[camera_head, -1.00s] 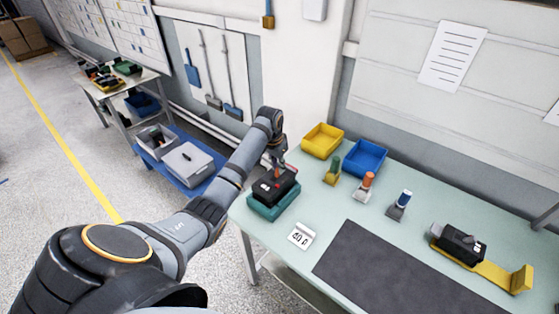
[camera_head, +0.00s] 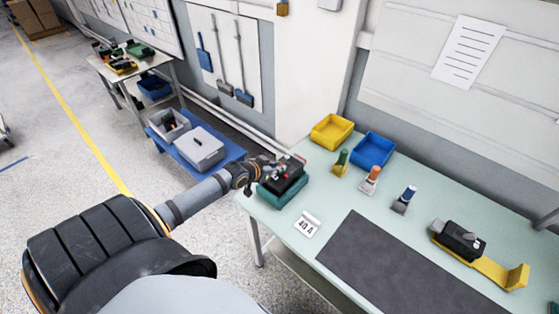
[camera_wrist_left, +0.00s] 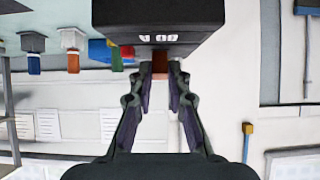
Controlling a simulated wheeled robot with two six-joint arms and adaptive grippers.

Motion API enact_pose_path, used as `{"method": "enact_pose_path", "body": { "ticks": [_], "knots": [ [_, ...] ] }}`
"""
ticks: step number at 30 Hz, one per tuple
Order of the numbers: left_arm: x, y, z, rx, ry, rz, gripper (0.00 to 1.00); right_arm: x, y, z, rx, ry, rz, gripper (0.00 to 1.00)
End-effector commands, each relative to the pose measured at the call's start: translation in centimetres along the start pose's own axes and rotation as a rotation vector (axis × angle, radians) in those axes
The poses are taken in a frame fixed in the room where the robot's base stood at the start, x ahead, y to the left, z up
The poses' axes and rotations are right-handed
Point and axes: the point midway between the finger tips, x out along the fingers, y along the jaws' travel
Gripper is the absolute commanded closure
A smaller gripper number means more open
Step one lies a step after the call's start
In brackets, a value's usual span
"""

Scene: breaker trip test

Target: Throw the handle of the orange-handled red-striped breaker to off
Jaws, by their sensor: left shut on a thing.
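The black breaker (camera_head: 289,176) sits on a teal base (camera_head: 284,196) at the left end of the bench, with a little red showing on its upper part. In the left wrist view the breaker (camera_wrist_left: 160,18) is upside down at the top, with white marks on its face. Its orange-brown handle (camera_wrist_left: 160,66) lies between the fingertips of my left gripper (camera_wrist_left: 160,74), which is shut on it. In the head view my left gripper (camera_head: 275,172) meets the breaker from its left side. The handle is hidden there. My right gripper is not in view.
A "40 A" card (camera_head: 307,225) stands in front of the breaker. A yellow bin (camera_head: 331,131), a blue bin (camera_head: 373,149) and small green-, orange- and blue-topped items stand behind. Another black breaker (camera_head: 460,239) sits on a yellow base at right. A dark mat (camera_head: 400,270) lies bare.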

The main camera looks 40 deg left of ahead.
Motion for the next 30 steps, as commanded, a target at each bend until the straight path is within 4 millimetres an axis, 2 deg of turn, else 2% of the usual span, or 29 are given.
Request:
{"method": "enact_pose_path", "body": {
  "ticks": [9, 23, 24, 28, 30],
  "knots": [
    [-0.1, -0.05, 0.62, 0.0, 0.08, -0.001, 1.0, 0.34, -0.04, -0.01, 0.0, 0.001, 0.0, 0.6],
    [-0.12, -0.06, 0.59, 0.001, 0.091, -0.002, 1.0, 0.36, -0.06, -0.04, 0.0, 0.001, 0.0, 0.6],
    [-0.12, -0.06, 0.59, 0.001, 0.091, -0.002, 0.78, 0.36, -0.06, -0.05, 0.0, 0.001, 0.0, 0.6],
    [-0.12, -0.06, 0.59, 0.001, 0.09, -0.002, 0.6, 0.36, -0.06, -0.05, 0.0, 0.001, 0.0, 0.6],
    [-0.12, -0.06, 0.59, 0.001, 0.09, -0.002, 0.6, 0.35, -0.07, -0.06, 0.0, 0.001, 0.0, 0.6]
  ]
}}
